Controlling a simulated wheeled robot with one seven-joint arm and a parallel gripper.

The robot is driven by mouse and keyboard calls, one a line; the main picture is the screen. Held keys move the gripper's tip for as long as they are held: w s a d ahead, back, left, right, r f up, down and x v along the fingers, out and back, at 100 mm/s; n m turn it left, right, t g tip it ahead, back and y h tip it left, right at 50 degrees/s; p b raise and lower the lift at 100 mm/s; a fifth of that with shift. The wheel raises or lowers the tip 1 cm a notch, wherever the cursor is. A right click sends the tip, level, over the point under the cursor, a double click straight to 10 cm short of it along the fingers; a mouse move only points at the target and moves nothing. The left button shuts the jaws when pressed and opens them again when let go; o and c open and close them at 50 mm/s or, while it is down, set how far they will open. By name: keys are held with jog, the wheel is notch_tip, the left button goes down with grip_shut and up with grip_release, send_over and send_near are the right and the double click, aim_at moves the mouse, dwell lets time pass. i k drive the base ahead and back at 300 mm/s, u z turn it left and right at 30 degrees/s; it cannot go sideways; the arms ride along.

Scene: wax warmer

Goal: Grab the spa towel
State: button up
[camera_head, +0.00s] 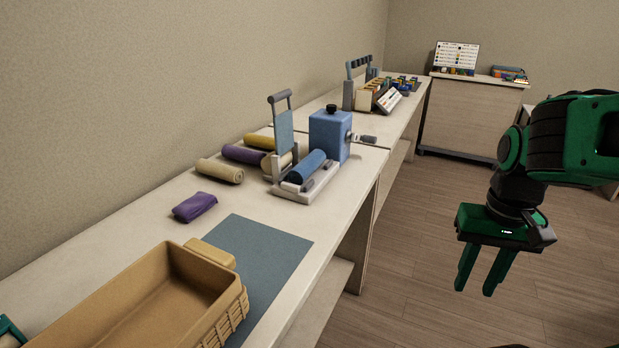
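Several towel-like things lie on the long bench, and I cannot tell for sure which is the spa towel. A small purple folded cloth (195,206) lies nearest, left of the blue-grey mat. Behind it are a tan roll (219,171), a purple roll (243,155) and a yellow roll (260,142), lying near the wall. My gripper (477,283) hangs over the floor right of the bench, pointing down, its two green fingers apart with nothing between them. It is well away from the cloth and the rolls.
An empty tan bin (150,305) stands at the bench's near end, partly over the blue-grey mat (262,250). A device with a blue roll (306,166) and a blue box (330,137) stand right of the rolls. A far cabinet (470,120) stands at the back; the floor between is clear.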

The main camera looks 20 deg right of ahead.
aim_at(300, 173)
jog(key=u, duration=1.4)
jog(key=k, duration=1.2)
jog(key=z, duration=1.05)
jog(key=i, duration=1.7)
jog(key=u, duration=0.05)
